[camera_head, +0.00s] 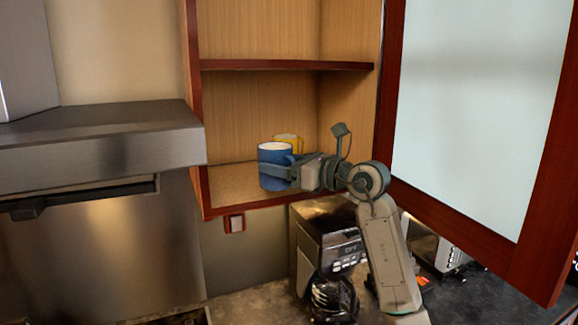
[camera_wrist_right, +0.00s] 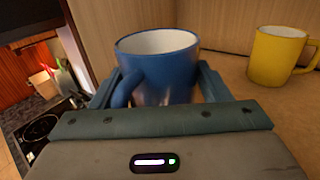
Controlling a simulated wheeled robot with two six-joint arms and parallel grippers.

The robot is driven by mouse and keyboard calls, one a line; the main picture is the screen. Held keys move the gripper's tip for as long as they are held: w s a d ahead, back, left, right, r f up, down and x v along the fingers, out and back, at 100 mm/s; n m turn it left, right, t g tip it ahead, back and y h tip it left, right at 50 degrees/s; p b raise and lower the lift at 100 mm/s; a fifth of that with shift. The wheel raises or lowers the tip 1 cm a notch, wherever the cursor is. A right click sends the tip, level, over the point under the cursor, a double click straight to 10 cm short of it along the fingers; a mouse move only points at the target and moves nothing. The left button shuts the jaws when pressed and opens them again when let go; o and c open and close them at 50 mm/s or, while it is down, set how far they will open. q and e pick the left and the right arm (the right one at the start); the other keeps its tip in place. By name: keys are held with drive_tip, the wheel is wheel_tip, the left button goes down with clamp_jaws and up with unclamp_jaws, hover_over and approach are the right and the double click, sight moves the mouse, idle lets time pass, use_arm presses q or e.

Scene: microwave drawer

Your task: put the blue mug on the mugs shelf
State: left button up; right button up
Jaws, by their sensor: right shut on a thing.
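The blue mug (camera_head: 273,158) is upright at the front of the lower shelf (camera_head: 230,186) of the open wooden cabinet. My right gripper (camera_head: 283,172) is shut on the blue mug, reaching in from the right. In the right wrist view the blue mug (camera_wrist_right: 160,62) sits between the two fingers, with its handle toward the left finger. A yellow mug (camera_head: 290,139) stands behind the blue mug on that shelf; it shows to the right in the wrist view (camera_wrist_right: 278,56). I cannot tell whether the blue mug's base touches the shelf. My left gripper is not in view.
The cabinet door (camera_head: 480,110) is open at the right, close to my right arm. An upper shelf board (camera_head: 285,65) is above the mugs. A range hood (camera_head: 100,145) is at the left. A coffee maker (camera_head: 325,250) and a toaster (camera_head: 450,255) stand on the counter below.

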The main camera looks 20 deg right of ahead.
drive_tip(key=w+p, duration=0.1)
drive_tip(key=w, duration=0.7)
drive_tip(key=shift+a, duration=0.2)
drive_tip(key=shift+f+b, duration=0.55)
drive_tip(key=shift+f, duration=0.05)
drive_tip(key=shift+f+b, duration=0.3)
drive_tip(key=shift+f, duration=0.2)
drive_tip(key=shift+f, duration=0.4)
drive_tip(key=o, duration=1.2)
drive_tip(key=shift+o, duration=0.2)
drive_tip(key=shift+s, duration=0.1)
